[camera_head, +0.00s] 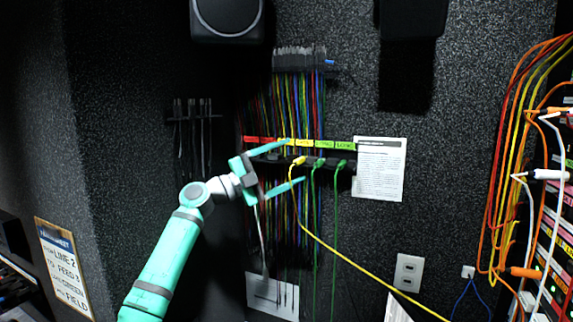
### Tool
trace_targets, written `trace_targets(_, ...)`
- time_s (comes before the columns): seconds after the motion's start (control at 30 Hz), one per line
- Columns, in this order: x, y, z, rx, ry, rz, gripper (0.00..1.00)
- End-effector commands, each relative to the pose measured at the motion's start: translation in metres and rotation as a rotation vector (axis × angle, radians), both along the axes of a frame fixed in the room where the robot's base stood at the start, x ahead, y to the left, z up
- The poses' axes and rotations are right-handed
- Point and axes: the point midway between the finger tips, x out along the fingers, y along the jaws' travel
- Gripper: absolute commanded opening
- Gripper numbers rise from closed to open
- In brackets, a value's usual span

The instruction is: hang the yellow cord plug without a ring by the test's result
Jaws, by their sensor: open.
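A yellow cord plug (299,161) sits at the black rail (270,158) on the back wall, under a yellow label (305,143). Its yellow cord (340,252) runs down and right. Whether the plug has a ring is too small to tell. My gripper (295,162) is open, with one finger above and one below the yellow plug's place in the picture. I cannot tell whether they touch it. Two green plugs (319,162) hang to the right, under green labels (335,145). Red labels (258,140) mark the left end, partly behind my gripper.
A printed sheet (380,170) is on the wall right of the rail. Bundled coloured cords (300,100) hang behind the rail. An equipment rack (555,230) with orange and white cords stands at right. A sign (63,265) is at lower left.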

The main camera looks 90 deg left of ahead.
Motion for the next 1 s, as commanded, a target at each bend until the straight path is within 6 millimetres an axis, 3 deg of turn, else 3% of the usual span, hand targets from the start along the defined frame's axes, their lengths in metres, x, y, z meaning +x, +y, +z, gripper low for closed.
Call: trace_targets(1.0,-0.005,-0.012,0.0,0.0,0.0,0.0,0.78)
